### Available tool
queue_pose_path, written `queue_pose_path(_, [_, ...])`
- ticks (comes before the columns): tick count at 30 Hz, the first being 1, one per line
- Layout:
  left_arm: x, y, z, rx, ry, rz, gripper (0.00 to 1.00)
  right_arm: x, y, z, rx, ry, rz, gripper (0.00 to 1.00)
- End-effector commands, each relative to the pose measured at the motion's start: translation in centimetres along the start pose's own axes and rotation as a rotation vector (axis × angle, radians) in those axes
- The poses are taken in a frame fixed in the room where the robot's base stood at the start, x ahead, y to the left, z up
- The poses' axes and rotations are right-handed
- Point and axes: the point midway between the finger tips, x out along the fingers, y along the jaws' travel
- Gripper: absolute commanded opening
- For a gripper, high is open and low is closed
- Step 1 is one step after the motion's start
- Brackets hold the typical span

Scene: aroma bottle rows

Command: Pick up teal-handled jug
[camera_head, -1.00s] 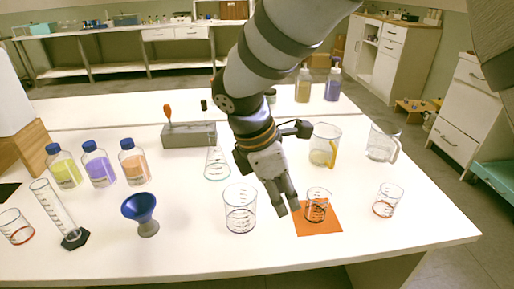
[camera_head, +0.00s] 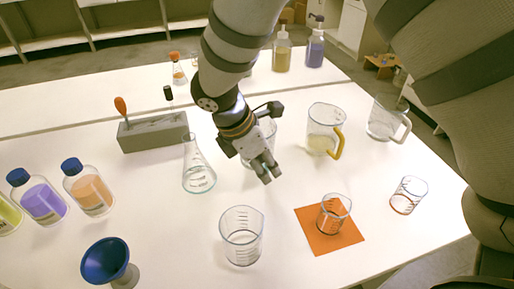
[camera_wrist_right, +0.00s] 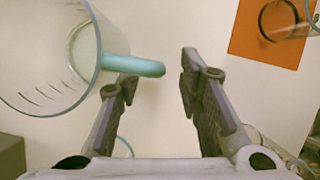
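The teal-handled jug is a clear glass vessel (camera_head: 270,127) in the head view, mostly hidden behind my right gripper (camera_head: 264,172). In the right wrist view, the jug (camera_wrist_right: 50,75) is at the upper left, with its teal handle (camera_wrist_right: 135,66) pointing right. My right gripper (camera_wrist_right: 158,80) is open there. Its two fingers are apart, and the handle's end lies across the gap near the fingertips. I cannot tell whether a finger touches it. My left gripper is not in view.
A yellow-handled jug (camera_head: 323,130) and a clear-handled jug (camera_head: 385,120) stand to the right. An orange mat (camera_head: 345,236) holds a small beaker (camera_head: 333,212). A larger beaker (camera_head: 241,240) stands in front, a conical flask (camera_head: 198,177) to the left, and a grey rack (camera_head: 150,133) behind it.

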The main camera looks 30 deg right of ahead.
Motion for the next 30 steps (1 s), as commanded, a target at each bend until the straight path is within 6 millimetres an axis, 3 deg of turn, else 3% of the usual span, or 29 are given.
queue_pose_path(3, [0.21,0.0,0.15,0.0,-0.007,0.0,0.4,1.51,-0.04,-0.06,-0.002,0.0,-0.002,0.33])
queue_pose_path(9, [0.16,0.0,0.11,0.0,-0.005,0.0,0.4,1.55,0.02,0.01,0.0,0.0,0.001,0.33])
queue_pose_path(10, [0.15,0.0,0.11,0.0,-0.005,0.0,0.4,1.55,0.02,0.01,0.0,0.0,0.001,0.31])
queue_pose_path(14, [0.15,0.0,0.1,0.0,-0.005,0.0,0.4,1.53,0.02,0.0,0.0,0.0,0.001,0.01])
queue_pose_path(15, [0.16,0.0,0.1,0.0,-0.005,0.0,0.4,1.53,0.02,0.0,0.0,0.001,0.001,0.0])
queue_pose_path(30, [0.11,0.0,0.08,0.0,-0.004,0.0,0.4,1.04,0.05,0.2,0.0,0.001,0.001,0.0])
